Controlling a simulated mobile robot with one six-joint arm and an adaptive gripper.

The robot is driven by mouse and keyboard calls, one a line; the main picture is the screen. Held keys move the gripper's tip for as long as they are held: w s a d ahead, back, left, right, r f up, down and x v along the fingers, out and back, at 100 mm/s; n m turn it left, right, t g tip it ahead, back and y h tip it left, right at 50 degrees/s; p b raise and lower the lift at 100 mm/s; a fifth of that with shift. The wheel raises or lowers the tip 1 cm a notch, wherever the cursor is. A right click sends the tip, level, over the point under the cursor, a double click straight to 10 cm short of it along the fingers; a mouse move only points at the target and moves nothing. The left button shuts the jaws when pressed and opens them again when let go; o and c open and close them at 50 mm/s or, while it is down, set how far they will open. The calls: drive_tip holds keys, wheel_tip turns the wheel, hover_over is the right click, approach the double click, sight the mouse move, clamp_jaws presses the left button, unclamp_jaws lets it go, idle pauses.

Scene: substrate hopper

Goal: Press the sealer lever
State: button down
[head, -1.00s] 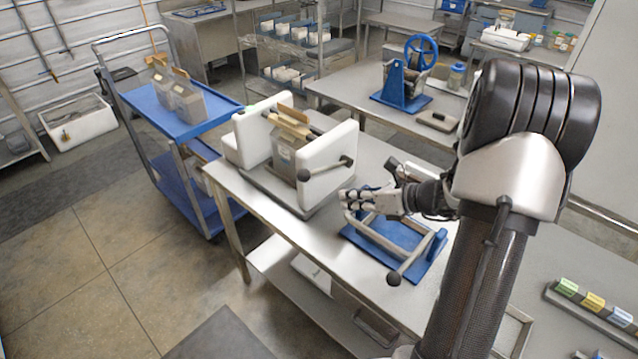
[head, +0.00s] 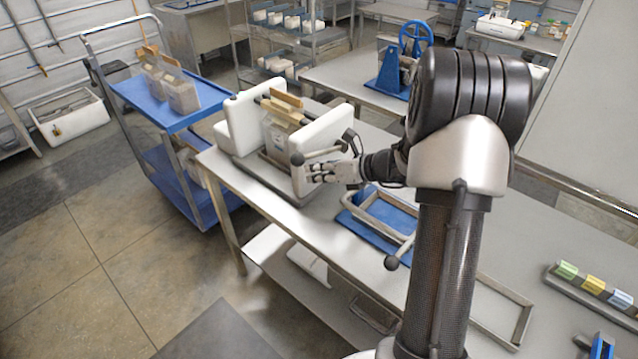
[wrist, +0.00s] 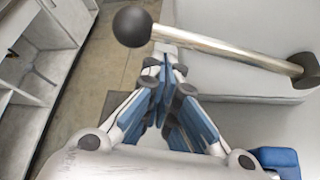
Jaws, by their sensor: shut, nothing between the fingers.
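The sealer (head: 243,128) stands on the steel table and has two white blocks with a filled bag (head: 273,135) between them. Its lever is a metal bar with a black ball knob (head: 297,158) on the near side of the front block. In the wrist view the lever (wrist: 222,52) crosses the top, its knob at the left and a dark pivot cap at the right. My gripper (head: 312,173) is shut and empty, just below the lever near the knob. In the wrist view my fingertips (wrist: 168,62) appear close to the bar; I cannot tell whether they touch.
A blue-based metal frame (head: 385,220) with a black-knobbed handle lies on the table right of the sealer. A blue cart (head: 150,105) with bags stands to the left. A rack of coloured blocks (head: 592,285) is at the far right. Floor is open at front left.

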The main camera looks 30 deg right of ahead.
drive_tip(key=shift+w+d+r, duration=0.1)
drive_tip(key=shift+w+r, duration=0.1)
drive_tip(key=shift+r, duration=0.05)
drive_tip(key=shift+r, duration=0.15)
